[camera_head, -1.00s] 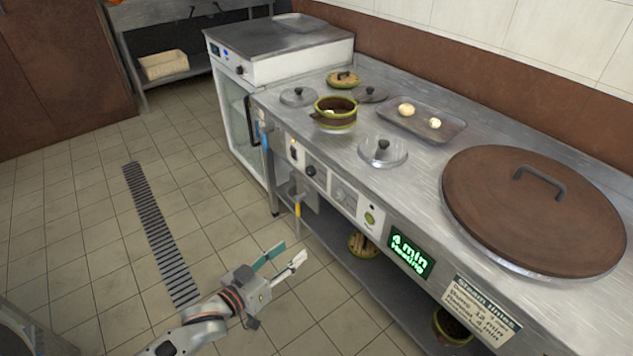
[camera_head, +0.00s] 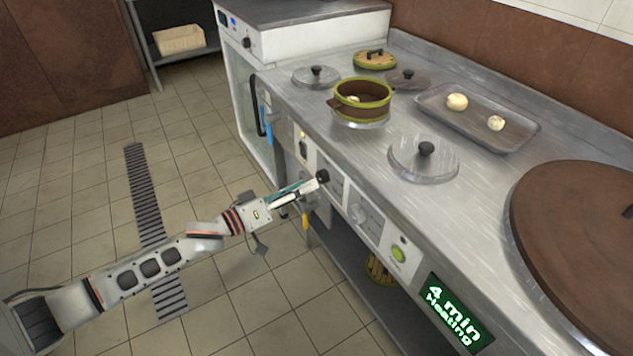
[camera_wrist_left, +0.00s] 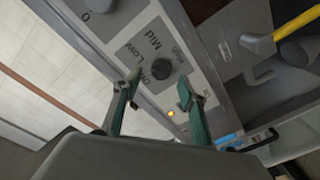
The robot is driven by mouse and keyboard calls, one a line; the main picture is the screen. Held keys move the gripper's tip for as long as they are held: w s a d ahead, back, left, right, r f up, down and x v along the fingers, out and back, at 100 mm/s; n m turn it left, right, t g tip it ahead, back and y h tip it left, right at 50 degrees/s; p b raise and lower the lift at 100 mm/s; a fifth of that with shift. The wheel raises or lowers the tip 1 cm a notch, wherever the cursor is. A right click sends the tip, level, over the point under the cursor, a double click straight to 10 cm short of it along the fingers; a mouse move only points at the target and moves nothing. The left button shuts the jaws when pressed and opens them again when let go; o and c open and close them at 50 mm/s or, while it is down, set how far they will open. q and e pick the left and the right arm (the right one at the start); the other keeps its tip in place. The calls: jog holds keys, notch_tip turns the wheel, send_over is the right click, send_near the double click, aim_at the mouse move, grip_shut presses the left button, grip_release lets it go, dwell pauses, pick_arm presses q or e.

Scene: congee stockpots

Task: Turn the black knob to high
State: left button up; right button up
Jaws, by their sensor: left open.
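The black knob (camera_head: 322,176) is on the steel front panel of the counter. It also shows in the left wrist view (camera_wrist_left: 161,69), on a grey plate with printed words, among them Low and Mid. My left gripper (camera_head: 308,187) is open at the knob. In the left wrist view my left gripper (camera_wrist_left: 155,92) has one green finger on each side of the knob's near side, with gaps visible. I cannot tell where the knob points. My right gripper is not in view.
A grey dial (camera_head: 357,213), a green-lit button (camera_head: 398,254) and a display reading "4 min Heating" (camera_head: 456,314) lie along the panel. A yellow handle (camera_head: 305,218) hangs below. Above are a green-rimmed pot (camera_head: 361,113), a lid (camera_head: 424,163) and a tray (camera_head: 455,119).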

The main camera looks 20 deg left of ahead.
aim_at(319, 180)
pick_arm(q)
jog(key=shift+b+x, duration=0.4)
jog(key=shift+x, duration=1.7)
jog(key=shift+f, duration=0.1)
jog(key=c, duration=1.1)
